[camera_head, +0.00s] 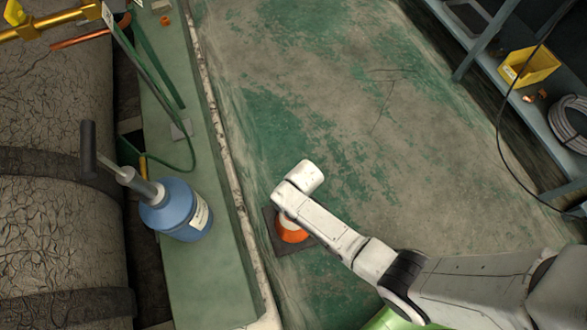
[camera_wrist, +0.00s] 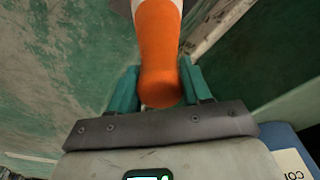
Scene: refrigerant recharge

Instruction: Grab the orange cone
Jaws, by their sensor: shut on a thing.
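An orange cone with a white band stands on a dark square base on the floor. In the head view the cone (camera_head: 291,232) shows beside and partly under my white arm, near the green ledge. In the wrist view the cone's orange top (camera_wrist: 158,60) lies between the two teal fingers of my gripper (camera_wrist: 157,88). My gripper is shut on the cone near its tip. The gripper fingers are hidden behind my arm in the head view.
A green ledge (camera_head: 205,280) runs along the left, carrying a blue pump bottle (camera_head: 178,212). Beyond it is a large cracked tank (camera_head: 55,240). A shelf with a yellow bin (camera_head: 530,66) and a coiled hose (camera_head: 572,122) stands at right. The floor ahead is clear.

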